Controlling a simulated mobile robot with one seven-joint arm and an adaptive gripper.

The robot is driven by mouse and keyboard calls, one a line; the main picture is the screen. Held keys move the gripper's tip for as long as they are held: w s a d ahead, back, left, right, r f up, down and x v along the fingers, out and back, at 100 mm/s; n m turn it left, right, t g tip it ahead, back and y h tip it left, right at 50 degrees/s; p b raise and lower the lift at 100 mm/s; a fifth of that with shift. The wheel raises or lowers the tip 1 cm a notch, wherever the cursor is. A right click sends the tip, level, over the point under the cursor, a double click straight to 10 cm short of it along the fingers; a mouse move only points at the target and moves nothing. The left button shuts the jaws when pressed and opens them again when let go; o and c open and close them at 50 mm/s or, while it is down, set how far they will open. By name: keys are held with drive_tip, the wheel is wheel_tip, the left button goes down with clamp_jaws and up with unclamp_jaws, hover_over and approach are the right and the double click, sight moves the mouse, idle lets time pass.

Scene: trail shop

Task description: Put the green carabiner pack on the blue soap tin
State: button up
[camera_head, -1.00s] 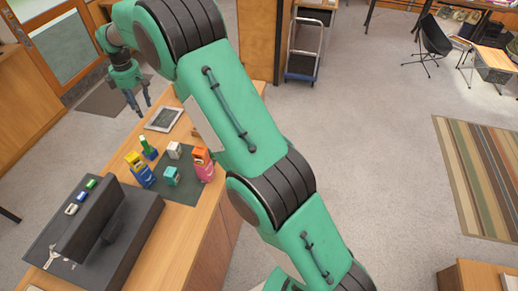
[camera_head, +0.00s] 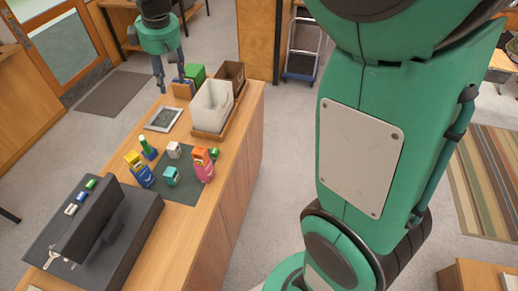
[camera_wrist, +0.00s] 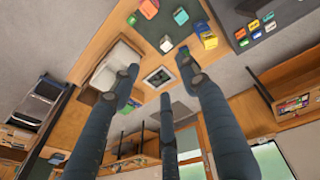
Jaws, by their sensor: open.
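My gripper (camera_head: 170,84) hangs open and empty above the far end of the counter; its spread fingers also show in the wrist view (camera_wrist: 160,75). A small green item (camera_head: 214,153) stands beside an orange-and-pink container (camera_head: 204,168) at the right edge of the grey mat. Small green (camera_head: 91,184) and blue (camera_head: 71,209) items lie on the dark surface by the monitor. I cannot tell which green item is the carabiner pack or which blue item is the soap tin.
A framed tablet-like panel (camera_head: 163,119) lies beyond. A white bin (camera_head: 211,106) and a green box (camera_head: 195,73) stand at the far end.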

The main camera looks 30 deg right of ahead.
drive_tip(key=s+d+m+t, duration=0.1)
drive_tip(key=s+d+m, duration=0.2)
drive_tip(key=s, duration=0.9)
drive_tip(key=s+d+f+m+t, duration=0.1)
drive_tip(key=s+d+m, duration=0.2)
drive_tip(key=s, duration=0.9)
drive_tip(key=s+d+m, duration=0.3)
drive_tip(key=s, duration=0.9)
drive_tip(key=shift+s+d+f+t, duration=0.15)
drive_tip(key=shift+s+f+t, duration=0.1)
drive_tip(key=shift+t, duration=0.15)
wheel_tip(320, 180, down, 14)
drive_tip(key=b, duration=1.3)
drive_tip(key=shift+b, duration=0.4)
